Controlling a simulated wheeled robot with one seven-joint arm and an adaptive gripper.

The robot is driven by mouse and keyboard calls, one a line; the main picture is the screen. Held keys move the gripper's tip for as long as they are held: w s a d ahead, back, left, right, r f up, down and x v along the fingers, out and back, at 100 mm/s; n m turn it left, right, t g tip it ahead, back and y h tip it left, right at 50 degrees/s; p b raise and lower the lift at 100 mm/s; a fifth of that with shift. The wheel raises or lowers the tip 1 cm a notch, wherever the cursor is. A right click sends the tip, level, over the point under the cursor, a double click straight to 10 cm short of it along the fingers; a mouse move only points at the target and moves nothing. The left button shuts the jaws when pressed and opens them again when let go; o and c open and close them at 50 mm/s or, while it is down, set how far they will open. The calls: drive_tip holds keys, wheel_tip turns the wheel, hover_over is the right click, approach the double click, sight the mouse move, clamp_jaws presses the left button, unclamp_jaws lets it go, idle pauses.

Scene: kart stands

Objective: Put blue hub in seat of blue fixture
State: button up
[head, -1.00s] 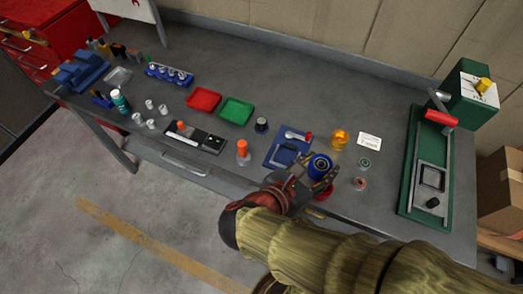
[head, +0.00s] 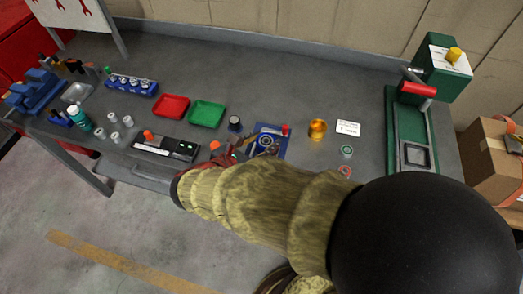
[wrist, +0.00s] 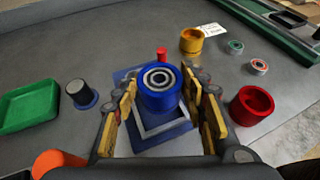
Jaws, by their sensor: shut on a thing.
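The blue hub (wrist: 160,99) shows in the wrist view between the fingers of my gripper (wrist: 163,92), with a silver bearing ring in its top. My gripper is shut on it, and the hub looks upright. The blue fixture (wrist: 125,77) lies under and behind it, with a pale square outline around its seat and a red knob at its far edge. The hub covers part of the fixture, and I cannot tell the gap below it. In the head view the fixture (head: 280,149) is partly covered by my gripper (head: 254,146).
A red cup (wrist: 251,105) stands right of my gripper, and a dark knob on a blue base (wrist: 80,95) stands left. A gold cup (head: 317,129), a white card (head: 348,128) and two small rings lie right of the fixture. The green press (head: 410,125) stands farther right.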

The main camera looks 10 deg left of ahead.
sight(258, 152)
drive_tip(key=shift+w+a+f, duration=0.15)
drive_tip(key=shift+f, duration=0.2)
wheel_tip(258, 152, down, 3)
drive_tip(key=b, duration=0.2)
drive_tip(key=shift+w+a+f+b, duration=0.1)
drive_tip(key=shift+b, duration=0.2)
drive_tip(key=o, duration=1.5)
drive_tip(key=shift+f, duration=0.1)
drive_tip(key=shift+c, duration=0.2)
